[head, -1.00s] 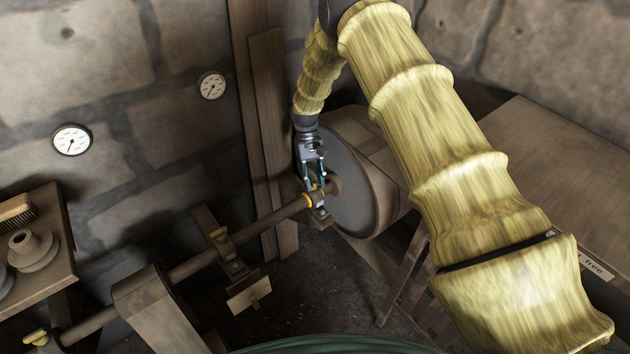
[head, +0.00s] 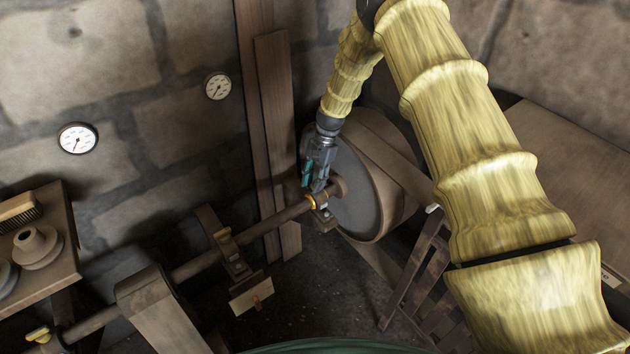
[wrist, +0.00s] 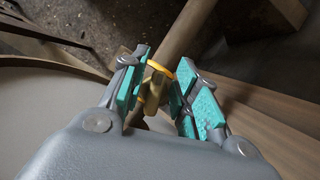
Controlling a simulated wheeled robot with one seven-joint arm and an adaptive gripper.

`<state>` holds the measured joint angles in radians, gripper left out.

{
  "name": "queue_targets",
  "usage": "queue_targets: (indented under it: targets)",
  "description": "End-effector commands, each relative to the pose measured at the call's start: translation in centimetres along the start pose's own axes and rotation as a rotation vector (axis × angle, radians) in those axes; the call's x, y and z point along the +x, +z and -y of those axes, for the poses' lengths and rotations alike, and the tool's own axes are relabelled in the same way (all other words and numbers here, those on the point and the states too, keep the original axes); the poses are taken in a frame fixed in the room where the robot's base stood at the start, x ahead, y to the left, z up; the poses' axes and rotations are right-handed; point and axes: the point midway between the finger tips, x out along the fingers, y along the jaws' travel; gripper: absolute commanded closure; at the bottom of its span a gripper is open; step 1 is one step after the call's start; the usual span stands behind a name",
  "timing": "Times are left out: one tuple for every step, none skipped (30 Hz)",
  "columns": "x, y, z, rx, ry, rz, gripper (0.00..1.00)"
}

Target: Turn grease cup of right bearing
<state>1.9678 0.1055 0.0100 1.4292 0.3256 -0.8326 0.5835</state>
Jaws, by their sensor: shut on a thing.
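The right bearing (head: 325,218) carries the shaft close to the big wheel. Its brass-yellow grease cup (wrist: 152,92) stands between my finger pads in the wrist view. My gripper (head: 314,190) reaches down from above and is shut on the cup; it also shows in the wrist view (wrist: 158,86), with teal pads on both sides. A yellow ring (head: 311,202) shows beside the fingertips. In the head view the fingers mostly hide the cup, and its turn angle cannot be read.
The shaft (head: 265,223) runs left from the bearing, past a wooden post (head: 245,130). The large wheel (head: 350,190) stands right beside my gripper. A second yellow cup (head: 39,334) is at the far left end. A shelf (head: 62,235) and a gauge (head: 78,138) are at left.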

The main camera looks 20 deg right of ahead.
Motion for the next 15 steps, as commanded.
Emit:
queue_targets:
  targets:
    - [-0.2, -0.08, 0.07, 0.034, -0.016, -0.002, 0.93]
    - [-0.2, -0.09, 0.1, 0.055, -0.025, -0.002, 0.93]
    - [-0.22, -0.11, 0.16, 0.082, -0.037, -0.003, 0.93]
    - [-0.22, -0.12, 0.2, 0.102, -0.045, -0.003, 0.93]
    - [-0.23, -0.12, 0.22, 0.119, -0.053, -0.003, 0.93]
    - [-0.24, -0.14, 0.26, 0.143, -0.062, -0.003, 0.93]
    - [-0.24, -0.15, 0.29, 0.159, -0.069, -0.003, 0.93]
    - [-0.24, -0.15, 0.31, 0.174, -0.076, -0.003, 0.93]
    - [-0.23, -0.14, 0.33, 0.193, -0.083, -0.002, 0.93]
    - [-0.23, -0.15, 0.34, 0.205, -0.088, -0.002, 0.93]
    - [-0.24, -0.16, 0.36, 0.216, -0.093, -0.003, 0.93]
    - [-0.24, -0.18, 0.41, 0.231, -0.099, -0.003, 0.93]
    - [-0.25, -0.18, 0.43, 0.241, -0.103, -0.003, 0.93]
    - [-0.25, -0.19, 0.45, 0.249, -0.107, -0.003, 0.93]
    - [-0.25, -0.19, 0.47, 0.258, -0.111, -0.003, 0.93]
